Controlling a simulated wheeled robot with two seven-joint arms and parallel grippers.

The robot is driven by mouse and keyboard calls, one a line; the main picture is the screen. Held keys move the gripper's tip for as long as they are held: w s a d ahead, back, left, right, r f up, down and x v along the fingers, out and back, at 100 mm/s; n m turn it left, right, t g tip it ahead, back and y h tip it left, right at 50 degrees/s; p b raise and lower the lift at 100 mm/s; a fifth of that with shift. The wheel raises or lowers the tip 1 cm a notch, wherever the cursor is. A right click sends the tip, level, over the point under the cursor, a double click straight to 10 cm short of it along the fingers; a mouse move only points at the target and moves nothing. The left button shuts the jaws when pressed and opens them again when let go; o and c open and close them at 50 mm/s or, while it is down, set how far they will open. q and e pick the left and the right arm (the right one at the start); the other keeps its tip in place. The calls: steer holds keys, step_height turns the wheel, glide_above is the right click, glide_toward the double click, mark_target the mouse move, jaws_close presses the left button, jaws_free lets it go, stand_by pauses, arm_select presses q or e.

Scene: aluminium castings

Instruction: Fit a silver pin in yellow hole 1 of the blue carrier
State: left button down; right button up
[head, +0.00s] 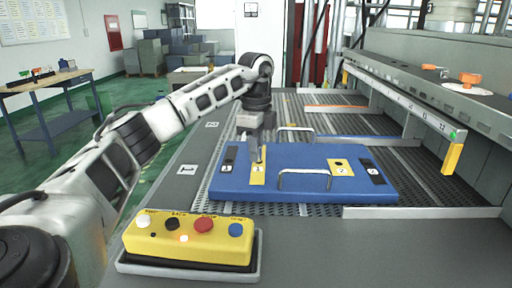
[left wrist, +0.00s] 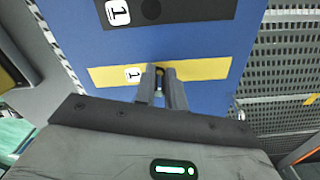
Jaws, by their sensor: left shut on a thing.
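The blue carrier (head: 310,191) lies flat on the perforated bed. Its yellow patch marked 1 (head: 258,178) is near the left end; the patch also shows in the left wrist view (left wrist: 208,69). My left gripper (head: 257,157) points down over this patch. In the left wrist view its two fingers (left wrist: 161,85) are close together at the yellow hole, shut on a thin silver pin that is mostly hidden between them. The dark hole shows just at the fingertips. I cannot tell whether the pin's tip is in it. My right gripper is not in view.
The carrier also has a black patch 1 (head: 229,160), a yellow patch 2 (head: 341,167), a black patch 2 (head: 371,172) and a wire handle (head: 304,172). A yellow button box (head: 188,240) stands in front. A rail (head: 400,95) runs along the right.

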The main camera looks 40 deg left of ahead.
arm_select(q)
steer(key=shift+f, duration=0.15)
steer(key=c, duration=1.5)
jaws_free()
step_height(320, 180, up, 12)
steer(key=shift+r, duration=0.15)
